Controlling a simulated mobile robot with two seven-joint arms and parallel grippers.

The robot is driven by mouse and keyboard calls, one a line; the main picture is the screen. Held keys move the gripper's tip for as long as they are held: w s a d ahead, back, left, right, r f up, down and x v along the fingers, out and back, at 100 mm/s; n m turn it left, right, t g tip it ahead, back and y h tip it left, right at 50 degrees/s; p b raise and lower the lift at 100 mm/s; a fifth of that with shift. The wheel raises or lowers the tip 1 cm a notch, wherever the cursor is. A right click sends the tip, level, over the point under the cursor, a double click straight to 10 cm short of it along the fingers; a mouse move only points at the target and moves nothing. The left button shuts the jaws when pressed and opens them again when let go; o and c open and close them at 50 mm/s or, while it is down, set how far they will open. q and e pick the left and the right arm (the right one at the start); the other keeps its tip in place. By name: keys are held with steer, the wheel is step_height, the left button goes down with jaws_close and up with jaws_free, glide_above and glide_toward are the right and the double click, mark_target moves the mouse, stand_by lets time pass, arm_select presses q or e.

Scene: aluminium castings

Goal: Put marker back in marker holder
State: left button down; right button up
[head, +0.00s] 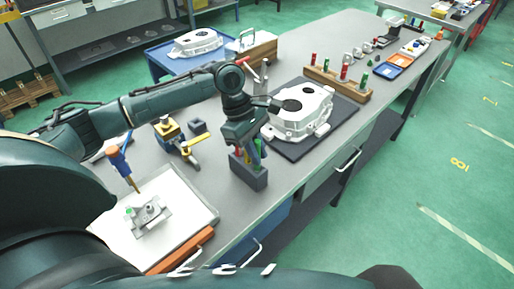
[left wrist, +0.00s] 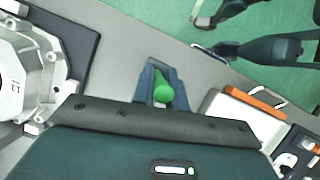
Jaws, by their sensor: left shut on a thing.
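The marker holder (head: 249,178) is a dark grey box on the workbench, near its front edge, with a red marker (head: 238,153) showing at its left. My left gripper (head: 252,153) points down right over the holder and is shut on a green marker (head: 258,153). In the left wrist view the green marker (left wrist: 163,88) shows its rounded end, with the dark blue-grey holder (left wrist: 146,80) around or behind it. The marker's lower end is hidden, so I cannot tell how deep it sits. The end of my right arm (left wrist: 228,51) shows small in the left wrist view; its fingers are unclear.
A white casting (head: 297,112) lies on a dark mat just right of the holder. A yellow clamp-like fixture (head: 172,131) stands to the left. A white tray (head: 190,198) with a small metal part is at the front left. A wooden rack (head: 338,83) stands farther back.

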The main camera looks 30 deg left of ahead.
mark_target(257, 170)
arm_select(q)
steer(key=shift+f, duration=1.5)
steer(key=c, duration=1.3)
jaws_free()
steer(key=shift+c, duration=0.2)
steer(key=v, duration=1.3)
steer(key=shift+b, duration=0.35)
steer(key=shift+s, duration=0.1)
